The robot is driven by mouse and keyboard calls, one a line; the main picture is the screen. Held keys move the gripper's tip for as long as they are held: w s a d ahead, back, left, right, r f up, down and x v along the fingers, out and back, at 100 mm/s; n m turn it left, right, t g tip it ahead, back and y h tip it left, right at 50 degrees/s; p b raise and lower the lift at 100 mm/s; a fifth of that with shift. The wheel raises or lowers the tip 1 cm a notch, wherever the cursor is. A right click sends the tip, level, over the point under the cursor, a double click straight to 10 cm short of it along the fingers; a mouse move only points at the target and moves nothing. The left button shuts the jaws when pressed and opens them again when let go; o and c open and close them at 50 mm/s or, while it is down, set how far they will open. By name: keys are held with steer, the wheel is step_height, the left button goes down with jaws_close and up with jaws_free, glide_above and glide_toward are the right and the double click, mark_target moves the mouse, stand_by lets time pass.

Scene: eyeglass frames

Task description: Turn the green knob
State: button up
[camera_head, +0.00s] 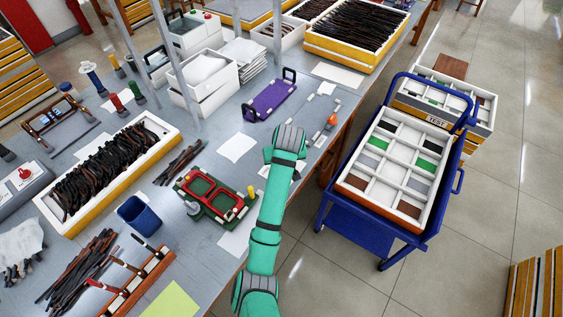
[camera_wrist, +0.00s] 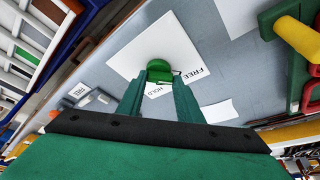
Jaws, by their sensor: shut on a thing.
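In the wrist view, a round green knob (camera_wrist: 162,48) stands over a white sheet on the grey bench. My gripper (camera_wrist: 160,76) is shut on it, with the two green fingertips at either side of its near part. The sheet bears the word FREE (camera_wrist: 195,74) to the right of the knob, and the word HOLD (camera_wrist: 156,91) shows between my fingers. In the head view my green arm reaches over the bench's right edge, and its end hides the knob and the fingertips.
In the head view, a green and red fixture (camera_head: 210,195) lies left of my arm, and a purple tray (camera_head: 269,100) lies beyond it. A blue cart (camera_head: 366,218) stands at the right.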

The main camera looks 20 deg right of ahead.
steer(key=shift+w, duration=0.1)
stand_by(0.4)
steer(key=o, duration=1)
steer(key=shift+o, duration=0.2)
